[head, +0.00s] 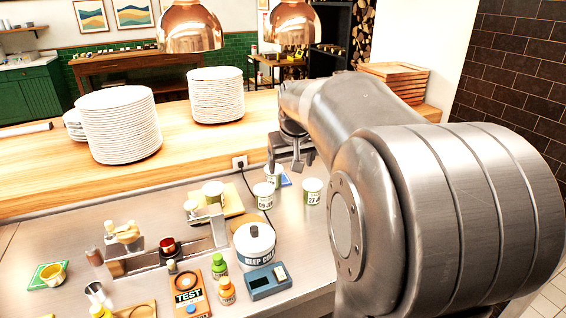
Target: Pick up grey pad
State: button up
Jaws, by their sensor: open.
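I cannot clearly make out a grey pad in the head view; it may be hidden by my arm or by other items. My gripper (285,168) is open and points down at the back of the steel counter (345,240). It is above or beside a white labelled cup (274,178) and a small blue item (286,181). The gap between the fingers looks empty, but the cup partly overlaps them in the picture.
Other labelled cups (312,191) stand close to my gripper. A "KEEP COLD" tub (254,246), a blue-grey device (268,281), small bottles (226,291) and an orange TEST board (188,296) crowd the front. Plate stacks (120,125) stand on the wooden shelf (185,150).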

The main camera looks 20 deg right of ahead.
jog(key=w+d+f+m, duration=0.1)
jog(key=w+d+f, duration=0.4)
jog(key=d, duration=0.4)
jog(key=w+d+f, duration=0.4)
jog(key=d+f, duration=0.1)
jog(key=d, duration=0.4)
jog(key=w+d+f+m, duration=0.1)
jog(key=w+d+f, duration=0.4)
jog(key=d, duration=0.5)
jog(key=x, duration=0.9)
jog(key=shift+s+a+f, duration=0.15)
jog(key=shift+a+f, duration=0.15)
jog(key=shift+c, duration=0.5)
jog(key=c, duration=1)
jog(key=shift+o, duration=0.2)
jog(key=shift+r, duration=0.1)
